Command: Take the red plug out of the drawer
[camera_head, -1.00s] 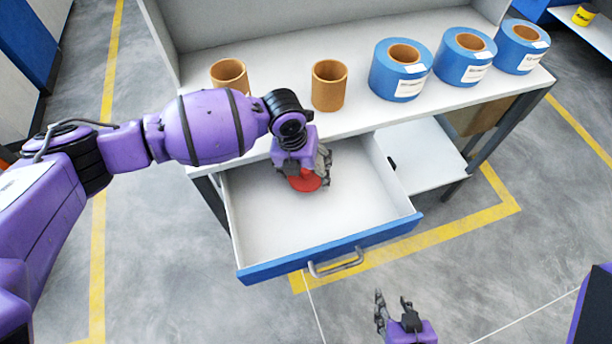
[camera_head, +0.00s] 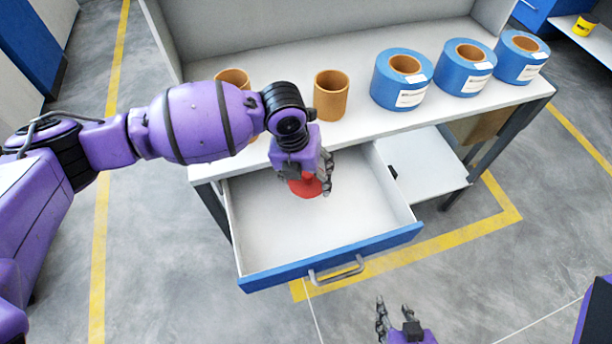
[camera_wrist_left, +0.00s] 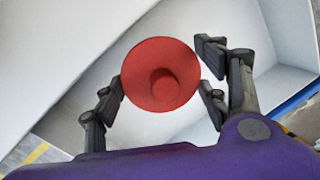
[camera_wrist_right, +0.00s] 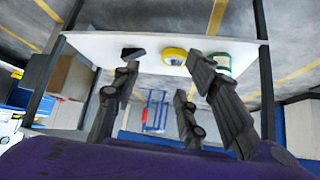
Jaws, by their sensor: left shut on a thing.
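The red plug (camera_head: 306,186) is a round disc with a smaller round knob, seen whole in the left wrist view (camera_wrist_left: 160,75). My left gripper (camera_head: 308,180) is shut on the plug, with fingers on both sides of it. It holds the plug over the back part of the open drawer (camera_head: 320,220); the exact height above the drawer floor is hard to tell. The drawer is white inside with a blue front and looks otherwise empty. My right gripper (camera_head: 395,315) is open and empty, in front of and below the drawer.
The white worktop above the drawer holds two brown cardboard cores (camera_head: 331,95) and three blue tape coils (camera_head: 402,78). My left arm passes in front of one core. A white lower shelf (camera_head: 425,165) is right of the drawer. Floor in front is clear.

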